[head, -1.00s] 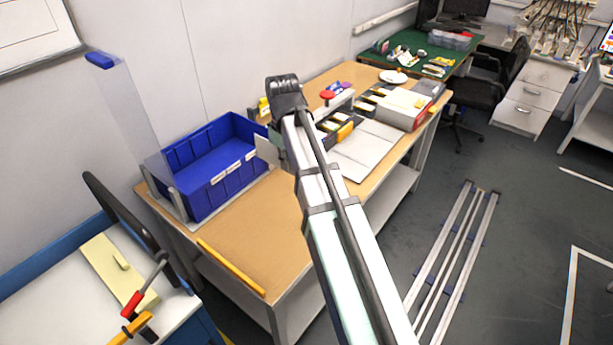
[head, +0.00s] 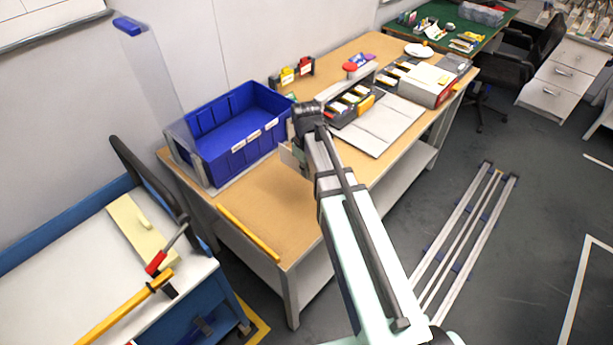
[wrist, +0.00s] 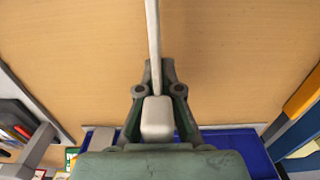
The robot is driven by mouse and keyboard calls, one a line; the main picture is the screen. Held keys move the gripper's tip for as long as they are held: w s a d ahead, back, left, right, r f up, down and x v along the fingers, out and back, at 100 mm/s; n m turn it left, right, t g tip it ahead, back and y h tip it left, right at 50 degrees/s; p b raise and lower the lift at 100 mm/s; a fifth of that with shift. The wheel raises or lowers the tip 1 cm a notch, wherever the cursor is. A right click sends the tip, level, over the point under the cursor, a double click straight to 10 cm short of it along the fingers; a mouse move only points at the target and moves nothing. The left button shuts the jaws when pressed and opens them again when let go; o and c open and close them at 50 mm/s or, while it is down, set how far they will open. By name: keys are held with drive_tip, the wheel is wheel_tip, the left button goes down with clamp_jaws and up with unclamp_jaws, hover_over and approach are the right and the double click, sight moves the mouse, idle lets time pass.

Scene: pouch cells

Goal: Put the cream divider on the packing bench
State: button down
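The cream divider (head: 286,156) is a pale thin panel beside the end of my arm in the head view, partly hidden by the arm. In the wrist view its pale grip block (wrist: 157,118) sits between my gripper's fingers (wrist: 158,92), with the thin panel seen edge-on beyond it. My gripper is shut on it, over the front half of the packing bench (head: 262,203), right of the blue bin. I cannot tell whether the panel touches the wooden top. In the head view my arm hides most of the gripper.
Trays of cells (head: 352,102) and a white board (head: 385,122) lie to the right. A yellow strip (head: 247,232) runs along the left edge. A tool cart (head: 75,255) stands left.

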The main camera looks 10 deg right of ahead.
drive_tip(key=shift+f, duration=1.6)
drive_tip(key=shift+f, duration=0.15)
drive_tip(key=c, duration=1.3)
unclamp_jaws()
wheel_tip(320, 180, up, 12)
drive_tip(key=shift+r+b, duration=0.2)
drive_tip(key=shift+b, duration=0.9)
